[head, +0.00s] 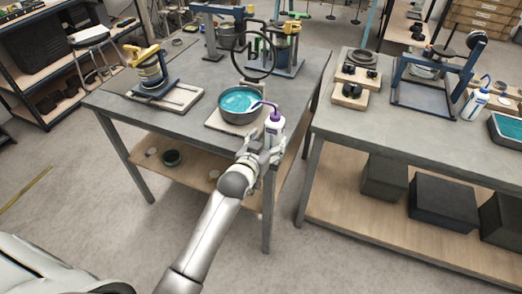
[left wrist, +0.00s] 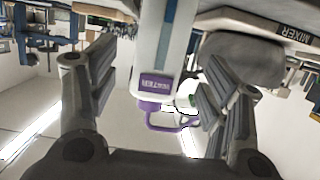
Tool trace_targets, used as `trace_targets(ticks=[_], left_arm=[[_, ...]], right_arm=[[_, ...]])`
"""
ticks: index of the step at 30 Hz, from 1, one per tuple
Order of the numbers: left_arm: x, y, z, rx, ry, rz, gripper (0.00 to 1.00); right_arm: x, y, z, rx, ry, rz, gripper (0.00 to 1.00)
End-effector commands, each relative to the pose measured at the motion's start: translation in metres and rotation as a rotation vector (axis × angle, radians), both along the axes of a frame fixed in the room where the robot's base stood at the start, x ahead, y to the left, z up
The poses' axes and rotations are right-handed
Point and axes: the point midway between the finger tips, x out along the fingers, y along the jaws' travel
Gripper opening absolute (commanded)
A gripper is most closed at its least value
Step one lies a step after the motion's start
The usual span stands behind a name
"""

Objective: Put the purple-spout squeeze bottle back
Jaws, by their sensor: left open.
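The purple-spout squeeze bottle (head: 274,126) is white with a purple cap and stands upright at the near right corner of the left table. Its purple spout points left toward a bowl of teal liquid (head: 240,99). My left gripper (head: 262,147) is at the bottle's near side, with its fingers around the lower body. In the left wrist view the bottle (left wrist: 163,50) appears upside down between the spread fingers (left wrist: 158,92), with gaps on both sides. The gripper is open. The bottle's base is hidden in the head view. My right gripper is not in view.
A ring stand (head: 254,52) rises behind the bowl. The right table (head: 390,135) holds another squeeze bottle (head: 476,102) with a blue spout, a blue frame (head: 425,95) and a teal tray (head: 508,128). A gap of floor separates the two tables.

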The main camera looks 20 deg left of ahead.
Motion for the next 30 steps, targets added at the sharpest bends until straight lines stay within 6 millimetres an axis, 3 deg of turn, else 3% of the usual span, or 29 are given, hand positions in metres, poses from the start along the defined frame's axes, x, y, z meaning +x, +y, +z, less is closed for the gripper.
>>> trace_targets(ticks=[3,9,20,23,26,29,30], left_arm=[[-0.021,0.001,0.004,0.0,0.001,0.0,0.71],[-0.044,0.001,0.011,0.0,0.001,0.0,0.71],[-0.052,0.001,0.014,0.0,0.0,0.0,0.71],[-0.052,0.001,0.007,0.002,0.012,-0.001,0.71],[-0.057,-0.002,-0.029,0.008,0.074,-0.011,0.71],[-0.072,-0.006,-0.1,0.022,0.194,-0.029,0.71],[-0.084,-0.008,-0.136,0.028,0.255,-0.037,0.71]], right_arm=[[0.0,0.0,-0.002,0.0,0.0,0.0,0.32],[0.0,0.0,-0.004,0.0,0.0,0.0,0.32],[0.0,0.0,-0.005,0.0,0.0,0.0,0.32],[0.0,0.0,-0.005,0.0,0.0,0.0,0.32],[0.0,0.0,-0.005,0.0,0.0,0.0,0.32],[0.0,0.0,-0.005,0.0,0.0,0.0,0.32],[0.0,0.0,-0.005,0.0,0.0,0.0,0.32]])
